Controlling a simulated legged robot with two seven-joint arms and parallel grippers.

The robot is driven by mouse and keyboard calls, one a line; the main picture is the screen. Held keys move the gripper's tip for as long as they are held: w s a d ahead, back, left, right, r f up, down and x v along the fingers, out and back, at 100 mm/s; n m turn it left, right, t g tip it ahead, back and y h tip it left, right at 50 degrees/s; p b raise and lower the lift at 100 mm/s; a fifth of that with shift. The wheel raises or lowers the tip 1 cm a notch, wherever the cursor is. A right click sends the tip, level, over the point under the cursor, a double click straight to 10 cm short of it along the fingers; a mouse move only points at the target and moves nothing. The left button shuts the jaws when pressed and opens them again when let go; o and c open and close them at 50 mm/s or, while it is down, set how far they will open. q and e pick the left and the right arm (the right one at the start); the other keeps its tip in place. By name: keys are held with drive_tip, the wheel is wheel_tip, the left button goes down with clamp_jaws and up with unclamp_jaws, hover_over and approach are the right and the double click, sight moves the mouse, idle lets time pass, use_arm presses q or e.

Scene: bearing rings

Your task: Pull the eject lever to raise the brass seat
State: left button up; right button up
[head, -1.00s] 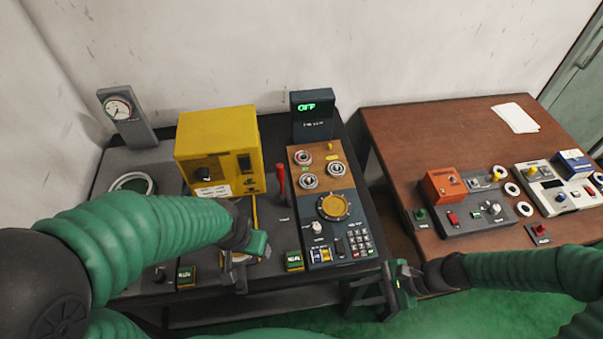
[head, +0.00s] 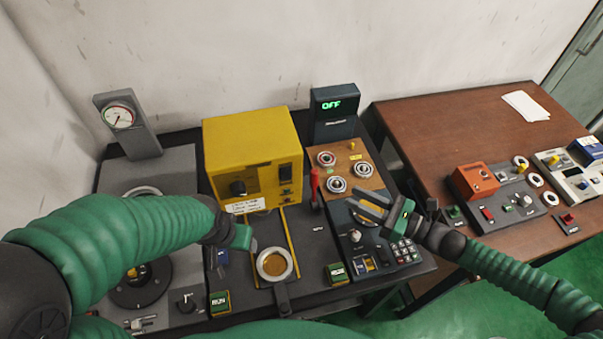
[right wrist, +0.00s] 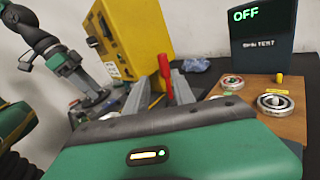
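The red lever (head: 315,187) stands upright between the yellow machine and the spin-test panel. It also shows in the right wrist view (right wrist: 165,75), between my finger lines and beyond the tips. My right gripper (head: 357,198) is open and empty, to the right of the lever, its fingers pointing left towards it. These fingers partly cover the round brass seat (head: 366,219) on the dark panel. Another brass-coloured disc, inside a pale ring (head: 275,264), sits on the slide in front of the yellow machine. My left gripper (head: 240,238) is left of that ring; its fingers are not clear.
The yellow machine (head: 252,150) stands left of the lever. A display (head: 335,112) reading OFF stands behind a brown board (head: 350,172) with several bearings. A keypad (head: 405,250) is at front right. A brown table (head: 450,130) with other devices is at the right.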

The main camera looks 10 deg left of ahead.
sight(315, 179)
use_arm(q)
drive_tip(key=d+r, duration=0.1)
drive_tip(key=d, duration=0.5)
use_arm(e)
drive_tip(key=x, duration=1.3)
drive_tip(key=shift+s+a+p, duration=0.1)
drive_tip(key=shift+s+p, duration=0.05)
drive_tip(key=shift+p, duration=0.2)
drive_tip(key=shift+a+f, duration=0.1)
drive_tip(key=shift+a, duration=0.05)
drive_tip(key=shift+w+d+f, duration=0.2)
drive_tip(key=shift+w, duration=0.2)
drive_tip(key=shift+w+d+f, duration=0.15)
drive_tip(key=shift+w+d, duration=0.05)
drive_tip(key=shift+w, duration=0.15)
drive_tip(key=shift+s+a+r, duration=0.2)
drive_tip(key=shift+s+a, duration=0.1)
drive_tip(key=shift+a, duration=0.05)
clamp_jaws()
use_arm(q)
drive_tip(key=a, duration=0.4)
drive_tip(key=shift+w+a+f, duration=0.1)
drive_tip(key=shift+w+a, duration=0.1)
drive_tip(key=shift+w, duration=0.2)
use_arm(e)
drive_tip(key=shift+w, duration=0.1)
drive_tip(key=shift+w+d, duration=0.1)
drive_tip(key=shift+d, duration=0.1)
